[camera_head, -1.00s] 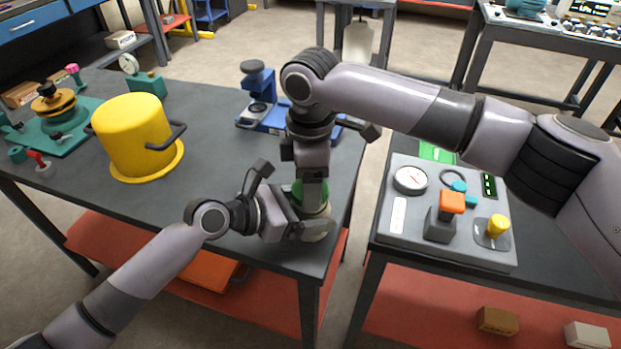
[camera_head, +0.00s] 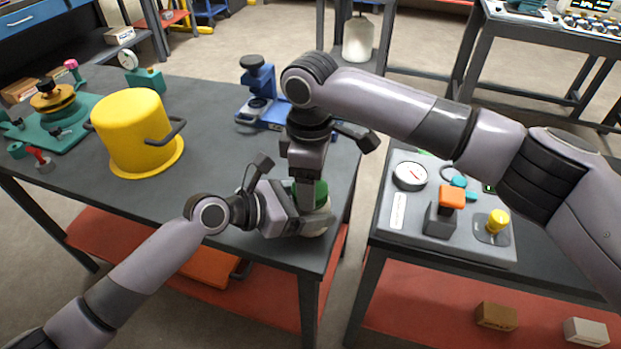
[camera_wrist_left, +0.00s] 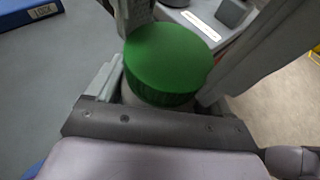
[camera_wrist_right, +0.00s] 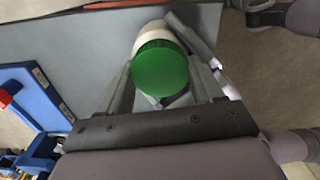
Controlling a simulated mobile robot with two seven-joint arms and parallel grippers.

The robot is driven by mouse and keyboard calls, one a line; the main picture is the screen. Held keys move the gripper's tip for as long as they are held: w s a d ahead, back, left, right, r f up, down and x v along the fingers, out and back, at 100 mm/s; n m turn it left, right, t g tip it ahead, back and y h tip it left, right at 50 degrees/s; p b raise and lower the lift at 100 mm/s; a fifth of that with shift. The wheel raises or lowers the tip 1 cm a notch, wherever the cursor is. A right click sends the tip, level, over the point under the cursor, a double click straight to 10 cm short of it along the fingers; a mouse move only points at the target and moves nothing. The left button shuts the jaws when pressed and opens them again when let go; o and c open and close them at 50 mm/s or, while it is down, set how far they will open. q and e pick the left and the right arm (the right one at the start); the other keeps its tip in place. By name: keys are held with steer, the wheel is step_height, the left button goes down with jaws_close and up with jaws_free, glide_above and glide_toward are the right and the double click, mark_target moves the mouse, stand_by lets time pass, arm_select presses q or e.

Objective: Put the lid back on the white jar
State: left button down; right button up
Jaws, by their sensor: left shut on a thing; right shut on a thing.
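The white jar (camera_head: 321,222) is at the near right corner of the dark table, partly hidden by my grippers. My left gripper (camera_head: 303,226) is shut on its body from the left. The green lid (camera_head: 320,191) is at the top of the jar, and my right gripper (camera_head: 309,193) is shut on it from above. The lid also shows between the fingers in the left wrist view (camera_wrist_left: 168,62) and in the right wrist view (camera_wrist_right: 160,70). It lies over the jar's mouth, but I cannot tell whether it is fully seated.
A yellow pot (camera_head: 135,130) stands on the left of the table (camera_head: 215,150). A blue device (camera_head: 258,90) stands behind my grippers. A grey panel (camera_head: 410,240) with a gauge and buttons lies on the right table, across a gap. The table's right edge is close to the jar.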

stand_by(0.3)
steer(key=o, duration=1)
steer(key=shift+r, duration=2.3)
